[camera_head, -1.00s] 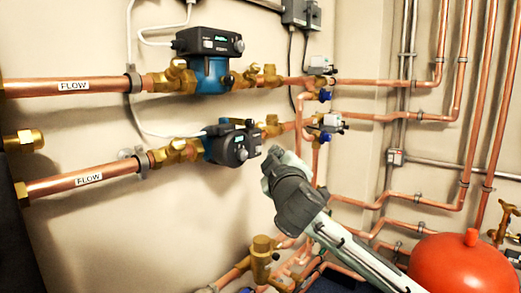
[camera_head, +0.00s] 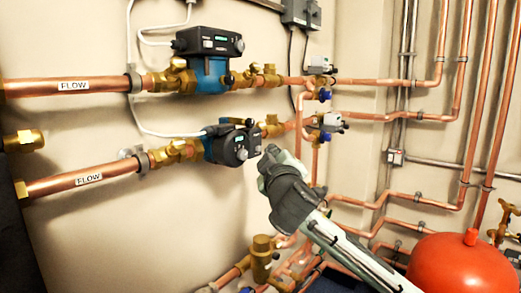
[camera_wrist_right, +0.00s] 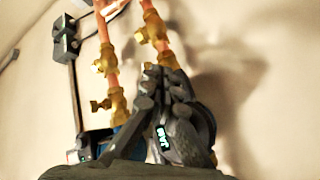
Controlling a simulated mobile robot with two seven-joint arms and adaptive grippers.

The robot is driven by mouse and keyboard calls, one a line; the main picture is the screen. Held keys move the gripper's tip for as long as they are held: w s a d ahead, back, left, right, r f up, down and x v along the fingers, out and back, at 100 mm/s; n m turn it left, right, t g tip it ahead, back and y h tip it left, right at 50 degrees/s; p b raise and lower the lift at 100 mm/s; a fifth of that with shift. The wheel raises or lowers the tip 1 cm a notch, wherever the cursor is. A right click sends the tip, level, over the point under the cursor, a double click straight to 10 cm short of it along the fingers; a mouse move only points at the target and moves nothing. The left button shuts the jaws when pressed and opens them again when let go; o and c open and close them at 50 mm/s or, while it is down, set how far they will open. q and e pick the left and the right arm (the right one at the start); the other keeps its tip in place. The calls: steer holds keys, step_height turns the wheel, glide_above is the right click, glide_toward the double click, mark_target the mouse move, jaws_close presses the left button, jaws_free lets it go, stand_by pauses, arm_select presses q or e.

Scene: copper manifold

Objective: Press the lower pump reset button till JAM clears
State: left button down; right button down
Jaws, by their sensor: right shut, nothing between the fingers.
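The lower pump (camera_head: 232,142) has a dark control head on a blue body, set in the lower copper pipe run on the wall. A small lit display shows on its face in the head view. In the right wrist view the lit display on the pump head (camera_wrist_right: 162,138) reads JAM. I cannot make out the reset button. My right gripper (camera_head: 270,158) is shut and empty, its tips just right of the pump head in the head view; contact cannot be told. In the wrist view its fingers (camera_wrist_right: 162,78) reach up across the pump head. My left gripper is not in view.
A similar upper pump (camera_head: 208,60) sits above. Copper pipes labelled FLOW (camera_head: 78,181), brass valves (camera_head: 262,255) and a red vessel (camera_head: 465,265) surround the area. Bare wall (camera_head: 130,235) lies below the lower pipe.

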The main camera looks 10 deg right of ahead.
steer(key=shift+w+a, duration=0.1)
stand_by(0.6)
steer(key=shift+w+a, duration=0.2)
steer(key=shift+w, duration=0.05)
steer(key=shift+w+a, duration=0.25)
steer(key=shift+w, duration=0.15)
stand_by(0.7)
steer(key=shift+s, duration=0.1)
steer(key=shift+s+d, duration=0.1)
steer(key=shift+s+d+p, duration=0.4)
steer(key=shift+s, duration=0.15)
